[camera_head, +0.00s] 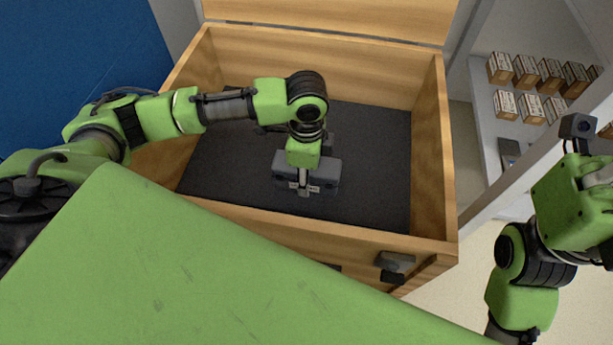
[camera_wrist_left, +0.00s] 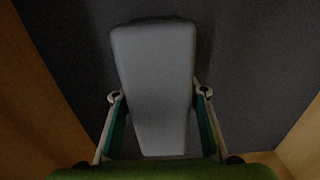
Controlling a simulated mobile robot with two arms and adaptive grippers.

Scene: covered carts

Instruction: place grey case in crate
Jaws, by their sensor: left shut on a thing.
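The grey case (camera_head: 328,170) is inside the wooden crate (camera_head: 432,160), low over its dark floor near the front middle. I cannot tell whether the case touches the floor. My left gripper (camera_head: 304,188) reaches down into the crate and is shut on the case. In the left wrist view the case (camera_wrist_left: 155,75) is a pale grey block with rounded edges, and the fingers of my left gripper (camera_wrist_left: 160,97) lie along its two sides. My left arm hides part of the case in the head view. My right gripper is out of view.
The crate's lid (camera_head: 340,14) stands open at the back. Crate walls surround my left gripper, with bare floor (camera_head: 380,150) to the right of the case. A shelf (camera_head: 485,115) with several small boxes (camera_head: 525,72) stands at the right. A blue surface (camera_head: 80,55) is at the left.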

